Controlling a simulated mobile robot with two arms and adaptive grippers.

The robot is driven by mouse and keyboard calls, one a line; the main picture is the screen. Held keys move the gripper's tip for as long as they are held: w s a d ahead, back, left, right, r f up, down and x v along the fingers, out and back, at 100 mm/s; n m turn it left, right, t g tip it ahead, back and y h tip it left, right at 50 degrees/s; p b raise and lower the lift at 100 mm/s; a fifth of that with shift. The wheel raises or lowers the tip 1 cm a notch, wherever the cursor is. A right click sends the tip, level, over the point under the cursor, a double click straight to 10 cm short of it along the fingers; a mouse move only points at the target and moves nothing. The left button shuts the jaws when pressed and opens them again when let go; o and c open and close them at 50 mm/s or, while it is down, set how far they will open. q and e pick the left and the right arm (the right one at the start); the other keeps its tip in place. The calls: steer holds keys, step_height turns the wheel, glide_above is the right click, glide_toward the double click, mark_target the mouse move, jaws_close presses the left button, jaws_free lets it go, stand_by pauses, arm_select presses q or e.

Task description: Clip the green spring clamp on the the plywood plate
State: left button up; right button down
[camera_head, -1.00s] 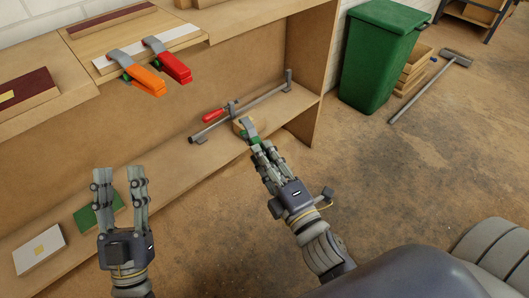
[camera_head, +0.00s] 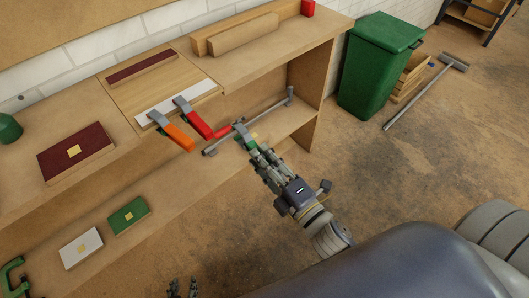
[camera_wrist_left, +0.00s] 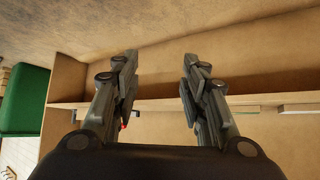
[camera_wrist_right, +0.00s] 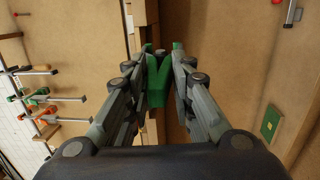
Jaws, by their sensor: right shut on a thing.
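The green spring clamp (camera_head: 246,139) is held in my right gripper (camera_head: 260,158), in front of the bench's open shelf. Its green handles (camera_wrist_right: 158,80) show between the fingers in the right wrist view. The plywood plate (camera_head: 150,86) lies on the bench top with a white strip (camera_head: 206,93) along its front edge. An orange clamp (camera_head: 178,137) and a red clamp (camera_head: 197,123) grip that strip, to the left of my right gripper. My left gripper (camera_head: 182,286) is at the bottom edge of the head view. Its fingers are apart and empty in the left wrist view (camera_wrist_left: 160,75).
A bar clamp (camera_head: 262,117) with a red handle lies on the lower shelf. Green (camera_head: 129,215) and white (camera_head: 81,247) blocks lie further left. A maroon-topped block (camera_head: 75,150) is on the bench. A green bin (camera_head: 377,65) stands right of the bench. The floor in front is clear.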

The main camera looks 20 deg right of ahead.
steer(key=shift+n+y, duration=0.3)
steer(key=shift+y, duration=0.2)
steer(key=r+p, duration=0.4)
steer(key=shift+s+a+r+p, duration=0.1)
steer(key=shift+s+r+p, duration=0.15)
steer(key=shift+r+p, duration=0.1)
steer(key=p, duration=0.1)
steer(key=r+p, duration=0.2)
steer(key=shift+s+a+r+g+y+p, duration=0.1)
steer(key=shift+s+r+g+y+p, duration=0.1)
steer(key=shift+s+g+y+p, duration=0.15)
steer(key=shift+w, duration=0.1)
arm_select(q)
steer(key=s+a+f+g, duration=0.1)
steer(key=s+a+g, duration=0.1)
steer(key=s, duration=0.6)
steer(key=s+a+f+g+y, duration=0.1)
steer(key=s+a+g, duration=0.1)
steer(key=s, duration=0.7)
steer(key=s+a+f+g+y, duration=0.1)
steer(key=s+a+g, duration=0.2)
steer(key=s, duration=0.5)
steer(key=shift+s+f+g, duration=0.35)
steer(key=shift+s+g, duration=0.05)
steer(key=shift+g, duration=0.2)
